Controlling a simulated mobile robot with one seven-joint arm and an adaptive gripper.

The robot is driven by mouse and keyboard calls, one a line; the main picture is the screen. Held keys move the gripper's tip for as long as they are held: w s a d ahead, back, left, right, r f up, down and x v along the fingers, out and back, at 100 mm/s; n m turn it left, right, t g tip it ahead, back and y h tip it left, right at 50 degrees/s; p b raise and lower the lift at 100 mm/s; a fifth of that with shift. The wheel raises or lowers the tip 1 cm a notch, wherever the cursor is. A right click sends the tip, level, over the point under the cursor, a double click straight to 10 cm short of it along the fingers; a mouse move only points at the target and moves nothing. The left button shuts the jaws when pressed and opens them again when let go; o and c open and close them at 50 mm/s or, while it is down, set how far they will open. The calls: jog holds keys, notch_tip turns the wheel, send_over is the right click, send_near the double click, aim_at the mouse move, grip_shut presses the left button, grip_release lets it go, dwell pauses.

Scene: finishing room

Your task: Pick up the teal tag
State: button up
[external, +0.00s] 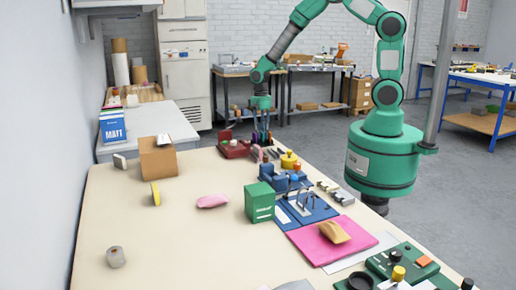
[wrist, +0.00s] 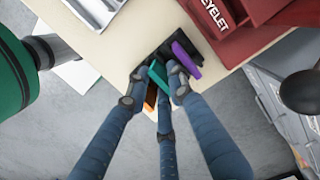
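The teal tag (wrist: 157,74) is a small slim piece standing among dark pieces near the table's edge in the wrist view. My gripper (wrist: 156,82) has three blue-grey fingers, and their tips are around the teal tag. The side fingertips lie close to its two sides, and I cannot tell whether they touch it. The tag's lower part is hidden. In the external view my gripper (external: 262,138) points down at the table's far right edge, and the teal tag cannot be made out there.
A purple piece (wrist: 187,54) stands right beside the right finger; an orange piece (wrist: 150,98) is partly hidden between the fingers. A red box marked EYELET (wrist: 225,25) is close by. A green box (external: 259,203) and pink mat (external: 310,243) are nearer. The table's left middle is mostly clear.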

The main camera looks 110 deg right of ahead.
grip_shut()
jog(key=shift+r, duration=0.1)
notch_tip(320, 180, up, 10)
jog(key=p, duration=0.1)
jog(key=shift+p, duration=0.4)
dwell(0.4)
dwell(0.4)
